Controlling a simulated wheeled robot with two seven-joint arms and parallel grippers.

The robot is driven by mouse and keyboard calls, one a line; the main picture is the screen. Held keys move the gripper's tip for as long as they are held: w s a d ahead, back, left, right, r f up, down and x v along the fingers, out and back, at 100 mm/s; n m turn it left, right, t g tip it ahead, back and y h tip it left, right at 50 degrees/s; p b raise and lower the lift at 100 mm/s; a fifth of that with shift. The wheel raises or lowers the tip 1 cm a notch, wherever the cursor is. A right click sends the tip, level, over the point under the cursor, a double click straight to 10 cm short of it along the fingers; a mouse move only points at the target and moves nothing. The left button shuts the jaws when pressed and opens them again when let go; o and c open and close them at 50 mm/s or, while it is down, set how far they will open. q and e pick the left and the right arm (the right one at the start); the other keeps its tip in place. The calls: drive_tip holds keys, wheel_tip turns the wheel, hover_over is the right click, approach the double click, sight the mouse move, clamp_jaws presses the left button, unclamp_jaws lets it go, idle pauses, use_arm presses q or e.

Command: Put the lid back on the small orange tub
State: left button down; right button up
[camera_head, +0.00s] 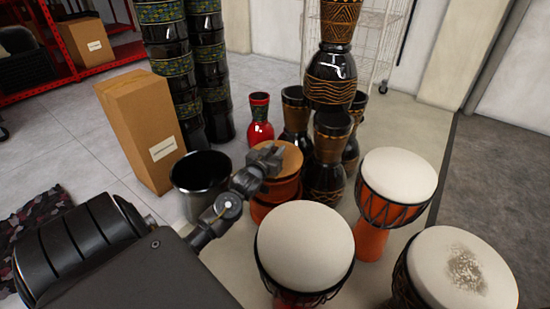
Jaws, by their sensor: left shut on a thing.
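The small orange tub (272,203) stands on the floor in the middle, behind a white-topped drum. Its round lid (291,160), with a tan top and an orange side, is directly over the tub and roughly level. I cannot tell whether the lid touches the tub or is slightly above it. My left gripper (270,157) is shut on the lid at its left side, and the forearm reaches in from the lower left. The gripper and arm hide part of the lid and tub. My right gripper is not in view.
A black pot (203,178) and a cardboard box (140,128) stand left of the tub. Dark goblet drums (328,165) stand close on its right, with a red one (260,120) behind. White-topped drums (305,245) crowd the front and right (398,178).

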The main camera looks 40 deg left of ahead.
use_arm(q)
wheel_tip(320, 180, down, 2)
drive_tip(key=shift+f+b, duration=0.25)
drive_tip(key=shift+b, duration=0.5)
drive_tip(key=shift+r, duration=0.2)
drive_tip(key=shift+f, duration=0.1)
drive_tip(key=shift+f, duration=0.1)
drive_tip(key=c, duration=1.1)
unclamp_jaws()
drive_tip(key=shift+f, duration=0.1)
drive_tip(key=shift+c, duration=0.2)
